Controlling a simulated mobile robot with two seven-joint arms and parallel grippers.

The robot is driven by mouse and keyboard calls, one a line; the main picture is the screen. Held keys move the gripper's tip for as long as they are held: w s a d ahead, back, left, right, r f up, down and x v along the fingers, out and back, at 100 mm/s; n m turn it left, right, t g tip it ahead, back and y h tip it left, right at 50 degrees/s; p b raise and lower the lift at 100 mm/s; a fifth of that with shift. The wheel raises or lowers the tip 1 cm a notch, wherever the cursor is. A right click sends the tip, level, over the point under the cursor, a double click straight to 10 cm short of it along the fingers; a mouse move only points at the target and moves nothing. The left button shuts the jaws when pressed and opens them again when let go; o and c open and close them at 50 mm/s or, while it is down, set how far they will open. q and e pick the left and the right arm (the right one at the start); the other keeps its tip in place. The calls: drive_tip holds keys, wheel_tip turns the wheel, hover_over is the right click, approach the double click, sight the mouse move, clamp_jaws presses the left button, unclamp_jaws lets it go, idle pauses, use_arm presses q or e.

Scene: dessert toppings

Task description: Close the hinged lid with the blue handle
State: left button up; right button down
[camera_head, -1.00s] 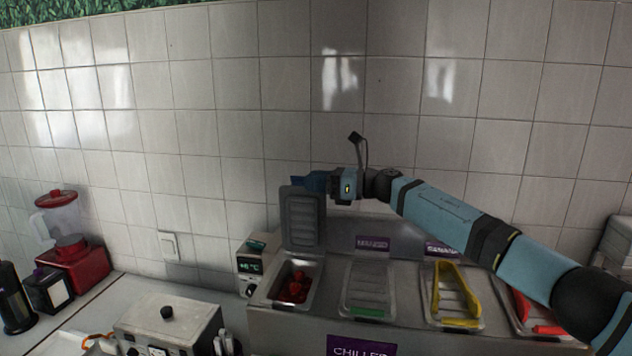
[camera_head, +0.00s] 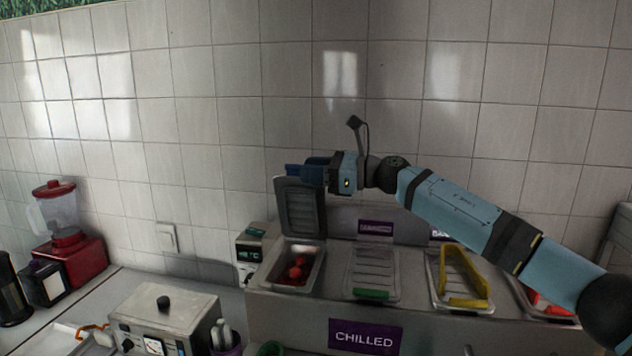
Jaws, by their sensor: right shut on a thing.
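The hinged lid (camera_head: 301,210) stands upright, open, at the back of the leftmost bin (camera_head: 305,278) of the chilled topping unit. Its blue handle (camera_head: 293,170) is at the lid's top edge. My right gripper (camera_head: 312,172) comes in from the right and is shut at the handle; the fingers partly hide it. Red fruit (camera_head: 296,268) lies in the open bin below. My left gripper is not in view.
A temperature display (camera_head: 249,254) stands left of the open bin. A red blender (camera_head: 72,262) is far left. The tiled wall is close behind.

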drive_tip(key=shift+n, duration=0.8)
drive_tip(key=s+b, duration=0.1)
drive_tip(key=s+f+b, duration=0.1)
drive_tip(key=s, duration=0.1)
drive_tip(key=s+a+f+b, duration=0.1)
drive_tip(key=shift+s+b, duration=0.25)
drive_tip(key=shift+b, duration=0.1)
drive_tip(key=shift+s+a+f+b, duration=0.1)
drive_tip(key=shift+s+f+b, duration=0.2)
drive_tip(key=shift+s, duration=0.25)
drive_tip(key=shift+s+a+f+b, duration=0.1)
drive_tip(key=shift+s+f+b, duration=0.2)
drive_tip(key=shift+s, duration=0.25)
drive_tip(key=shift+r, duration=0.1)
drive_tip(key=c, duration=0.9)
unclamp_jaws()
drive_tip(key=shift+c, duration=0.2)
drive_tip(key=shift+d, duration=0.15)
